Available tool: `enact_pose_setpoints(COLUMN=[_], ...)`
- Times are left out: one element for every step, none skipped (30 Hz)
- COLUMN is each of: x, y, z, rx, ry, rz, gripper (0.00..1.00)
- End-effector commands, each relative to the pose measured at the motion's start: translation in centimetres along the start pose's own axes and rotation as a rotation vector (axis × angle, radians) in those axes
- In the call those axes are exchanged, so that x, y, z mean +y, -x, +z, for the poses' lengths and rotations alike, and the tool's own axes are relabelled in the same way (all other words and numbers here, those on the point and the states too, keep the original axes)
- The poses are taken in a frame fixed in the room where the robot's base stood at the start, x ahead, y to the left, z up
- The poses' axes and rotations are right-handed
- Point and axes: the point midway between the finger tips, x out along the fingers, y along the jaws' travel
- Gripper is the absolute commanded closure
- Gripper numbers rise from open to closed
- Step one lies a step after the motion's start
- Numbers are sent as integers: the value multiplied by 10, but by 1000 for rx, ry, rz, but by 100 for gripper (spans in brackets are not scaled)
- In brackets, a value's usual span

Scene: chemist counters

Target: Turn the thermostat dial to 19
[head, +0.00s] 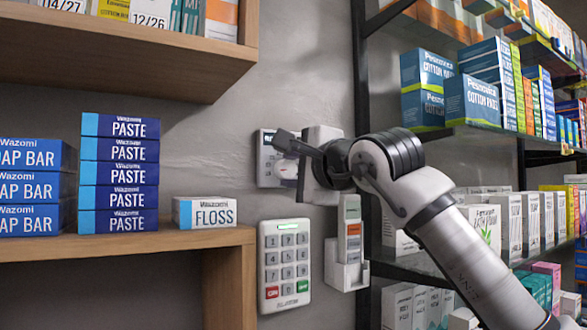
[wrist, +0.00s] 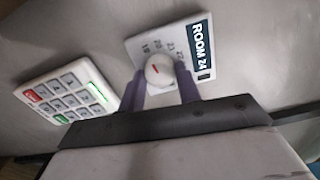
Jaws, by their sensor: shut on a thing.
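The thermostat (wrist: 190,32) is a white wall panel with a dark label that appears to read "ROOM 24". In the head view the thermostat (head: 268,158) is partly hidden behind my gripper (head: 288,146). Its round white dial (wrist: 158,70) has a short red mark. Printed numbers around the dial include 19, 20, 21 and 22. I cannot tell exactly which number the mark points to. In the wrist view my gripper (wrist: 162,80) has one purple finger on each side of the dial and is shut on it.
A keypad (head: 285,264) with a lit green strip is on the wall below the thermostat. A white holder (head: 346,272) with a device in it hangs beside the keypad. A floss box (head: 205,212) and paste boxes (head: 119,174) stand on the wooden shelf. Stocked racks fill the right.

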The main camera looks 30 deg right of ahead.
Motion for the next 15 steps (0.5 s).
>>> enact_pose_setpoints(x=[-1, -1, 0, 0, 0, 0, 0, 0, 0, 0, 0, 0, 0, 0, 0], y=[0, 0, 0, 0, 0, 0, 0, 0, 0, 0, 0, 0, 0, 0, 0], z=[1, 1, 1, 1, 1, 1, 1, 1, 1, 1, 1, 1, 1, 1, 1], rx=[-2, -2, -2, -2, -2, -2, -2, -2, -2, -2, -2, -2, -2, -2, -2], ry=[23, 35, 52, 62, 70, 82, 89, 94, 101, 105, 108, 112, 114, 115, 116], rz=[-1, -1, -1, -1, -1, -1, -1, -1, -1, -1, -1, 0, 0, 0, 0], gripper=[90, 90, 90, 90, 90, 90, 90, 90, 90, 90, 90, 89, 89, 89, 90])
